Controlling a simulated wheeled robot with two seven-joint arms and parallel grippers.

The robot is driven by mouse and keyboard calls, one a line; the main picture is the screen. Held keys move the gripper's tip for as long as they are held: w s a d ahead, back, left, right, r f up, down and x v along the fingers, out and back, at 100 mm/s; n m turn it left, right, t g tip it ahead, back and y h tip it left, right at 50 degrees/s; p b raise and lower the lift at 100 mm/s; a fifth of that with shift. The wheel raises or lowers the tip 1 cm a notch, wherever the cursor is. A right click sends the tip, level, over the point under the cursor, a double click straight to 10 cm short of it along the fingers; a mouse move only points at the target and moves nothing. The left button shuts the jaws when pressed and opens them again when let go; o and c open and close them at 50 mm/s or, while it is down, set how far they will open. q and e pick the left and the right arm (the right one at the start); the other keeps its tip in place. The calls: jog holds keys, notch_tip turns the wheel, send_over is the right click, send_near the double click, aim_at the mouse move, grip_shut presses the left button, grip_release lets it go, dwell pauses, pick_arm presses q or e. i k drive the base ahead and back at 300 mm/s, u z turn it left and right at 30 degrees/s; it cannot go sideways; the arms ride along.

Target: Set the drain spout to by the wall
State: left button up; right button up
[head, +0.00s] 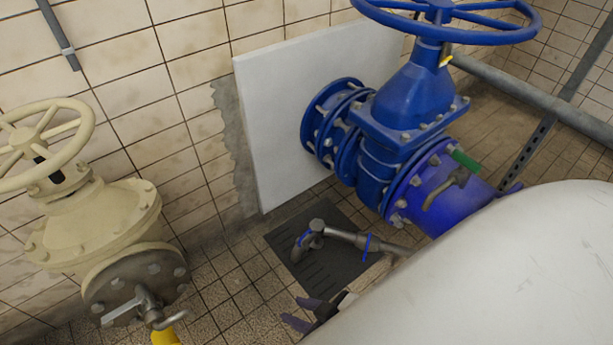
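The drain spout (342,233) is a grey metal pipe with blue rings and a bent-down outlet at its left end. It reaches left from near the blue pipework, above a dark floor grate (335,262). The outlet end hangs over the grate, apart from the tiled wall behind. My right gripper (303,313) is low in the middle of the head view, below the spout and not touching it. Its two dark purple-tipped fingers point left with an empty gap between them. My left gripper is not in view.
A large blue valve (410,95) with a handwheel stands behind the spout, against a white wall panel (280,110). A cream valve (95,220) stands at the left. A large pale rounded surface hides the lower right. Tiled floor left of the grate is clear.

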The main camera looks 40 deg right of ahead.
aim_at(316, 229)
jog(key=z, duration=1)
jog(key=i, duration=1.15)
jog(key=z, duration=1.2)
